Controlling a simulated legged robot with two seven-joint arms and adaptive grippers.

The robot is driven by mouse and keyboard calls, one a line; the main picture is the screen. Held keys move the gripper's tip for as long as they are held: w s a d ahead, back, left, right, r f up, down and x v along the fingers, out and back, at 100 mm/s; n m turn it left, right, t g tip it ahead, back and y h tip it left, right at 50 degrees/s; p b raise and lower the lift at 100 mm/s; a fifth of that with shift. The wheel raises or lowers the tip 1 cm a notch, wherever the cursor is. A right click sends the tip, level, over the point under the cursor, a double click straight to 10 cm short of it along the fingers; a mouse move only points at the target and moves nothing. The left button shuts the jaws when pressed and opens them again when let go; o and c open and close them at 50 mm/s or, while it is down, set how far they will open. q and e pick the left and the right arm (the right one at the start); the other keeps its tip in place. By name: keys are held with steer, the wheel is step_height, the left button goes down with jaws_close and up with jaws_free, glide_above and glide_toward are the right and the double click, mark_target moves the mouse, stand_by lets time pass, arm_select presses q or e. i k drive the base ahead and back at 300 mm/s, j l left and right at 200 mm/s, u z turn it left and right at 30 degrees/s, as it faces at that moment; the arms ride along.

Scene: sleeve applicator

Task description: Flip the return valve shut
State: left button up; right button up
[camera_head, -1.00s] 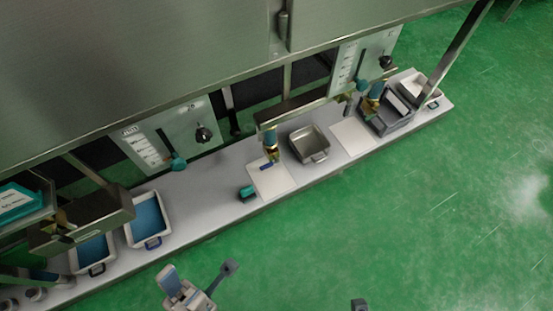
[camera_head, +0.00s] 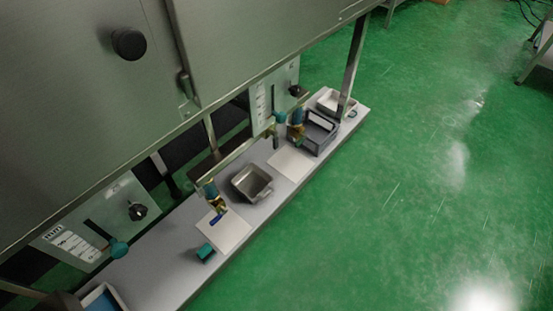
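Two brass-and-teal valve fittings hang along the front of the machine. The nearer valve (camera_head: 211,192) has a blue lever (camera_head: 216,219) below it, over a white pad (camera_head: 232,236). The farther valve (camera_head: 296,121) is beside a grey bin, and its lever is too small to make out. No readable label shows which one is the return valve. Neither of my grippers is in view.
A grey shelf carries a metal pan (camera_head: 251,182), a second white pad (camera_head: 291,163), a dark grey bin (camera_head: 319,134) and a teal block (camera_head: 205,252). Green floor (camera_head: 400,220) at right is open.

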mark_target(275, 140)
steer(key=i+j+u, duration=0.2)
steer(key=i+u, duration=0.2)
steer(key=i+j+u, duration=0.15)
steer(key=i+u, duration=0.2)
steer(key=k, duration=0.05)
